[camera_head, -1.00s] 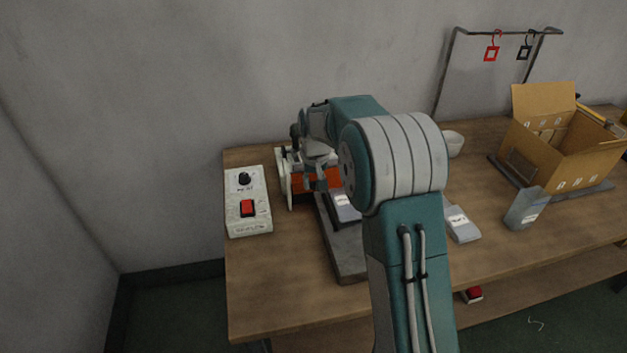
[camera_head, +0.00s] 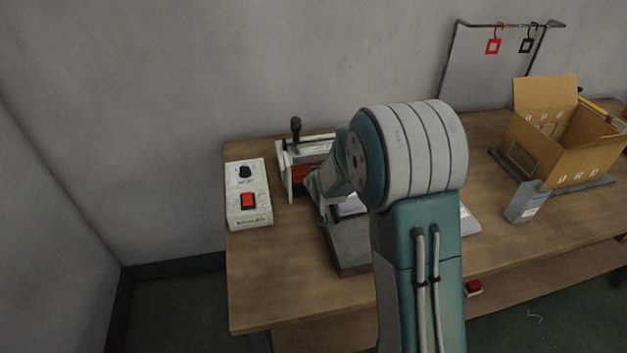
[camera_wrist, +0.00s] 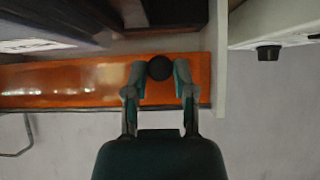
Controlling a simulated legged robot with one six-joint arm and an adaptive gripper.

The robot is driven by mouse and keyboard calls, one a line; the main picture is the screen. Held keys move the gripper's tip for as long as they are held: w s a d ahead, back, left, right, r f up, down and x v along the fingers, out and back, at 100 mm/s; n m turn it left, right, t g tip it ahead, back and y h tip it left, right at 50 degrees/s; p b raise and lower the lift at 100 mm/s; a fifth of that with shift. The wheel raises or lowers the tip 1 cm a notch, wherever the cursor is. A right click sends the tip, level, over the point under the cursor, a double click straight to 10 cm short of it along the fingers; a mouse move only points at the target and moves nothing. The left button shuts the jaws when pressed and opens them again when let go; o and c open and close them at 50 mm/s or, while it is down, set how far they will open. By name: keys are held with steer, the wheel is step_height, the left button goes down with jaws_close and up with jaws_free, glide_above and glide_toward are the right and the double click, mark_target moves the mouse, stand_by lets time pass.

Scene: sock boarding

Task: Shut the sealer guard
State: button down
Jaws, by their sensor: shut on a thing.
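The sealer (camera_head: 284,176) stands at the back left of the bench, with white end plates and an upright black-knobbed lever (camera_head: 296,128). In the wrist view the guard (camera_wrist: 65,80) is a long orange panel across the picture, beside a white end plate (camera_wrist: 216,60). My gripper (camera_wrist: 160,72) is shut on a round black knob (camera_wrist: 160,67) at the guard. How far open the guard stands, I cannot tell.
A control box (camera_head: 248,222) with a red switch stands left of the sealer. A grey block (camera_head: 350,252) lies in front of it. A grey pouch (camera_head: 526,203) and an open carton (camera_head: 573,160) are to the right. The bench front left is clear.

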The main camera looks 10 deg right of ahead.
steer(key=shift+f+t, duration=0.45)
steer(key=shift+t, duration=0.05)
steer(key=shift+w, duration=0.15)
steer(key=shift+c, duration=2.3)
jaws_free()
steer(key=shift+w+a, duration=0.1)
steer(key=shift+r, duration=0.1)
steer(key=v, duration=1.1)
steer(key=shift+s, duration=0.5)
steer(key=shift+r, duration=0.1)
